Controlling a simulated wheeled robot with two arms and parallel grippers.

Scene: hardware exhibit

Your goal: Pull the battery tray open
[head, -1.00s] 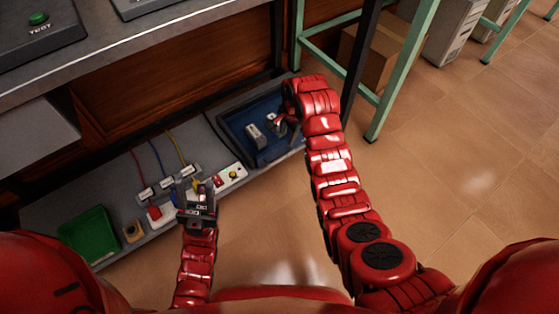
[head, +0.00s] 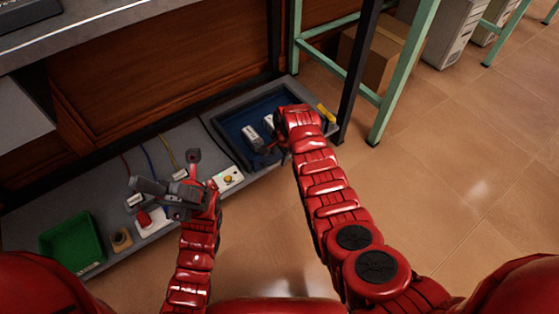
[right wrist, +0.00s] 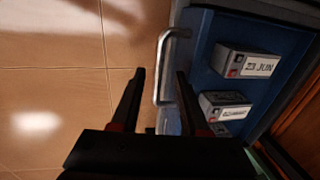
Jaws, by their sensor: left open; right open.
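The battery tray (head: 229,131) is a blue-floored tray in a dark grey surround at the right end of a low shelf. White-and-grey batteries (head: 251,138) lie in it; two show clearly in the right wrist view (right wrist: 245,62). That view shows the tray's silver bar handle (right wrist: 164,68) on the tray's edge. My right gripper (right wrist: 161,80) is open, with the handle's bar appearing between its fingers; contact cannot be told. In the head view my right wrist hides most of this gripper and the handle. My left gripper (head: 165,172) is open and empty above the shelf's sockets.
A green bin (head: 72,240), a small yellowish block (head: 121,240), plugs with cables and a white box with a yellow button (head: 229,178) are on the shelf (head: 95,190). A yellow item (head: 326,113) and dark post stand right of the tray. The front floor is clear.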

